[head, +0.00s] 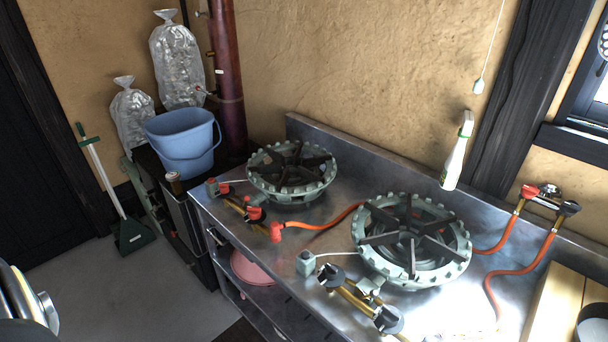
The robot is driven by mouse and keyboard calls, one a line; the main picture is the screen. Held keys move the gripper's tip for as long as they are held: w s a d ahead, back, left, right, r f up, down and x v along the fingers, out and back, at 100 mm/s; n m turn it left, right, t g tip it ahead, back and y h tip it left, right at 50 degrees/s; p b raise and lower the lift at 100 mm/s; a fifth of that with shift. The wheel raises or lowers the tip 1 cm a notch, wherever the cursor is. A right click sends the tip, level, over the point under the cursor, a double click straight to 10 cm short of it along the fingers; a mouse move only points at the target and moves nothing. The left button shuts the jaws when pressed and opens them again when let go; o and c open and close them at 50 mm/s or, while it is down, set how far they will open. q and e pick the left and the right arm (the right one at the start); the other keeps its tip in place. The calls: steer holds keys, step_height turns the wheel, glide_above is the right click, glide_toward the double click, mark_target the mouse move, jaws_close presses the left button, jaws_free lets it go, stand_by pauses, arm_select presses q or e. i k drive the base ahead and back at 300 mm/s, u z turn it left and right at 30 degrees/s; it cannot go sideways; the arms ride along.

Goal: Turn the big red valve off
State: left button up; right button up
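Several red parts show in the head view, and I cannot tell for sure which is the big red valve. A red tap handle (529,192) stands at the back right of the steel counter, beside a black tap handle (569,208). On the left burner's brass pipe are a red knob (255,213) and a smaller red knob (211,187). A red fitting (277,232) joins an orange hose at the counter's front. Neither gripper shows; part of what looks like my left arm is at the lower left edge.
The steel counter (330,213) carries a left burner (312,196) and a right burner (372,274). A white spray bottle (456,152) is near the back wall. A blue bucket (180,140) stands at the left. A wooden board (553,305) lies at the right. Grey floor is free at lower left.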

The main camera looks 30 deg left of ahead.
mark_target(255, 213)
steer(key=u, duration=2.7)
steer(key=i, duration=1)
steer(key=z, duration=2.05)
